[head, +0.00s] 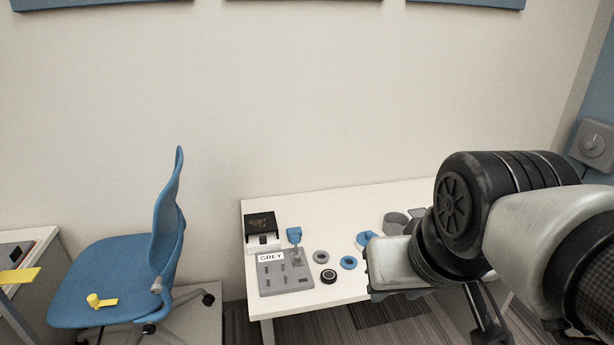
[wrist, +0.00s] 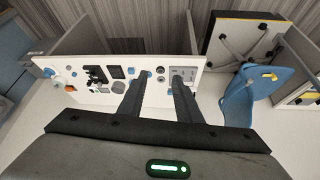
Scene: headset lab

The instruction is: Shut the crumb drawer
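No part is clearly marked as the crumb drawer. A small box with a black top (head: 260,222) stands at the back left of the white table in the head view. A pale lower part (head: 254,248) shows at its front and may be a drawer. It is too small to tell how far out it is. My gripper (wrist: 156,76) is open and empty in the wrist view, with its two dark fingers apart above the table. In the head view my arm comes in from the right, well to the right of the box, and the fingertips are not clear.
A blue chair (head: 115,279) stands left of the table.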

